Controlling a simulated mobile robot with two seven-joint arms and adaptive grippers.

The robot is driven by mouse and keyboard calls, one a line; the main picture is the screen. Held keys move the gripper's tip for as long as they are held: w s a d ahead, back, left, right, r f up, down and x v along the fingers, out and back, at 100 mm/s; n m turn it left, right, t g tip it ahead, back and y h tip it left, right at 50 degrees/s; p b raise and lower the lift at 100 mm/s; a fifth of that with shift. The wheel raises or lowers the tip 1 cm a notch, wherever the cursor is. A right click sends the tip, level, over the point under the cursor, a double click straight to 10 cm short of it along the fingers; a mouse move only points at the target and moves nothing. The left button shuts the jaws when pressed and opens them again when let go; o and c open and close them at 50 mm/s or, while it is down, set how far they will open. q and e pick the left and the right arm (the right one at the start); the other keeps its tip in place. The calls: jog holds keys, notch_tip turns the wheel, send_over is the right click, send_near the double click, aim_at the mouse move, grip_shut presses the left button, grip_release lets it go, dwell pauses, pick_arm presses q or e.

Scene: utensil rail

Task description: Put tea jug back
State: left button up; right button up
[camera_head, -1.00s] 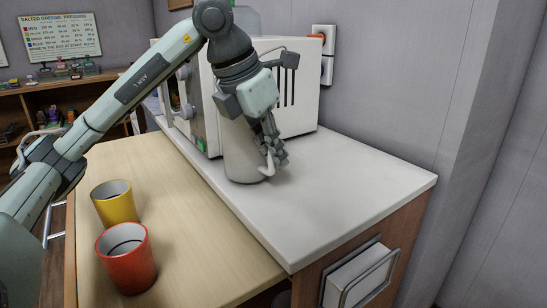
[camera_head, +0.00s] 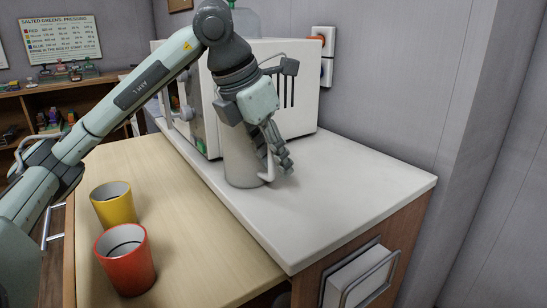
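The tea jug (camera_head: 240,162) is a pale grey-white cylinder standing upright on the white counter, in front of the white boxy appliance. Its top is hidden behind my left gripper. Its handle (camera_head: 268,172) shows on the right side. My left gripper (camera_head: 275,166) reaches down from above at the handle side, its fingers spread apart around or just beside the handle. I cannot tell whether a finger still touches it. My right gripper is not in view.
The white appliance (camera_head: 300,95) stands close behind the jug. A yellow cup (camera_head: 114,208) and a red cup (camera_head: 127,262) stand on the lower wooden top (camera_head: 195,240) at left. The white counter (camera_head: 350,195) is clear to the right and front.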

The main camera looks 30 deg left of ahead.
pick_arm(q)
jog(key=shift+r, duration=0.3)
jog(key=p+v, duration=0.2)
jog(key=v, duration=0.9)
jog(key=shift+s+r, duration=0.2)
jog(key=shift+r, duration=0.1)
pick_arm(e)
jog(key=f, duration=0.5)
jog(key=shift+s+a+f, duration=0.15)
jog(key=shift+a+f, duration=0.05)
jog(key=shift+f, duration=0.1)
